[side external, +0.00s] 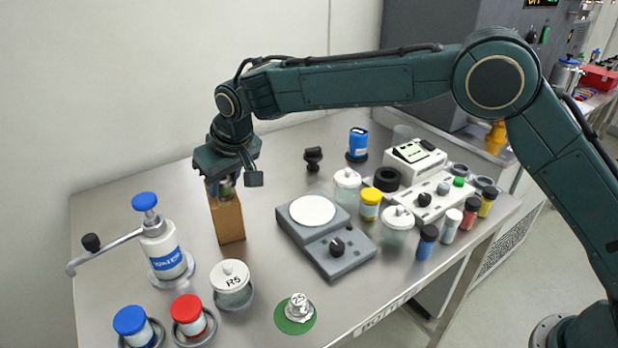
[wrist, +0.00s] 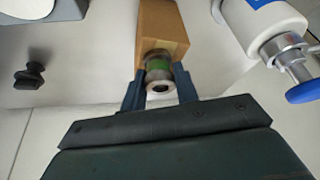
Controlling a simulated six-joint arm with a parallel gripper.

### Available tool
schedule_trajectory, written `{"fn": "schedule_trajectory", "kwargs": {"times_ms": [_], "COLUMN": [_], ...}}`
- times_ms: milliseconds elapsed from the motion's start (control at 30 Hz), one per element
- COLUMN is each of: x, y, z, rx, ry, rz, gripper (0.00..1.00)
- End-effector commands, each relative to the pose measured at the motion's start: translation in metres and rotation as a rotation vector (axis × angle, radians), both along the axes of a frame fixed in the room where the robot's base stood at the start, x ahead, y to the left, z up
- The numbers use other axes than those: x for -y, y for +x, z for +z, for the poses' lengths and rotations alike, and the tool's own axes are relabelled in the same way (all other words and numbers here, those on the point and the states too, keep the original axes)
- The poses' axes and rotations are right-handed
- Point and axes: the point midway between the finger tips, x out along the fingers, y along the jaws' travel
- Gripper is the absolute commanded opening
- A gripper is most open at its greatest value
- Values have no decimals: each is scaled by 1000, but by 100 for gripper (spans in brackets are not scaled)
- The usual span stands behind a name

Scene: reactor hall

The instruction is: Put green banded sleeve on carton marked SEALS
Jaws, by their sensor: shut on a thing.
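The sleeve (wrist: 158,66) is a short grey, hollow piece with a green band, held between the fingers of my gripper (wrist: 160,80). A tall brown carton (side external: 228,220) stands upright on the steel table and also shows in the wrist view (wrist: 163,25). In the side view my gripper (side external: 226,182) is right above the carton, with the sleeve at its top end, partly hidden by the fingers. I cannot tell whether the sleeve touches the carton top. No SEALS marking is readable on the faces in view.
A pump bottle (side external: 165,250) with a blue top stands close left of the carton. A grey scale (side external: 335,245) stands to its right, a jar marked R5 (side external: 231,285) in front. Several jars and vials crowd the right side. Bare table (side external: 270,170) lies behind the scale.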

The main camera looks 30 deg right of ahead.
Motion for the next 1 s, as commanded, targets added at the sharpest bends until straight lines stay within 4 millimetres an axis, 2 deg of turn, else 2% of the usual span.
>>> {"fn": "schedule_trajectory", "kwargs": {"times_ms": [67,100,200,667,833,1000], "x": [0,0,0,0,1,4], "y": [0,0,0,-1,-6,-16], "z": [-2,-3,-2,4,17,39], "rx": [-1,-2,-1,1,0,1], "ry": [0,-1,0,0,0,2], "rz": [0,0,0,0,0,1], "gripper": [5,34,52,52,52,52]}}
